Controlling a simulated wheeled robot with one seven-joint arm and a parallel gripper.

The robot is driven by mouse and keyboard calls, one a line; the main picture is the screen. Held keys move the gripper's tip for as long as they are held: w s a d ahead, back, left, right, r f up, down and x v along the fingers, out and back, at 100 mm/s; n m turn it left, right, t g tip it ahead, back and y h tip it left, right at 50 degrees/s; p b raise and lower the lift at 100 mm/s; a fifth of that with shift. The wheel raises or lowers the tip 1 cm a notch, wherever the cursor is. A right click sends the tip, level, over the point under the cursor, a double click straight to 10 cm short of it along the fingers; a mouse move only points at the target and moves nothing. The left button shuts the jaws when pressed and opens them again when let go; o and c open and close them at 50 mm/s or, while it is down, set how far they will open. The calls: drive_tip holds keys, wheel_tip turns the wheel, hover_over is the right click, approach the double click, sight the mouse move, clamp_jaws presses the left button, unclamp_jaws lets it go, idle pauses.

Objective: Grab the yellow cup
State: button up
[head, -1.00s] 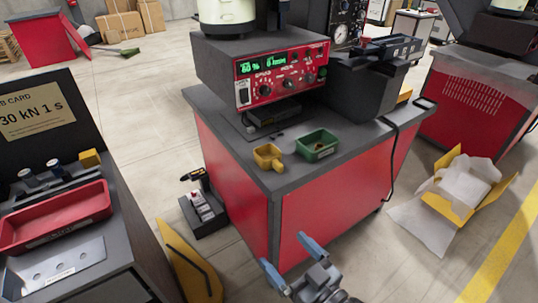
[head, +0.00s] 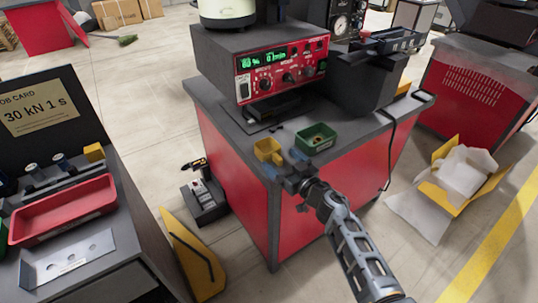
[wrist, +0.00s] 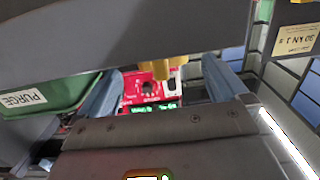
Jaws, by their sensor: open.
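The yellow cup (head: 267,149), small and with a stubby handle, stands on the near corner of the dark top of the red cabinet. My gripper (head: 288,174) is at the front edge of that top, just in front of and right of the cup. In the wrist view the blue-grey fingers (wrist: 162,82) are spread apart, with a yellow part of the cup (wrist: 163,63) showing between and beyond them. I see no finger touching it. A dark band across the wrist view hides much of the cup.
A green tray (head: 316,138) sits right of the cup; in the wrist view it carries a "PURGE" label (wrist: 22,98). The control box (head: 265,68) stands behind. A black cable (head: 391,150) hangs over the right side. A red tray (head: 62,208) is on the left bench.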

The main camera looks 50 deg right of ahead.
sight(274, 153)
drive_tip(key=b+x, duration=0.1)
drive_tip(key=x, duration=0.3)
drive_tip(key=shift+w+a, duration=0.1)
drive_tip(key=shift+w, duration=0.2)
drive_tip(key=c, duration=1.1)
drive_tip(key=shift+r, duration=0.15)
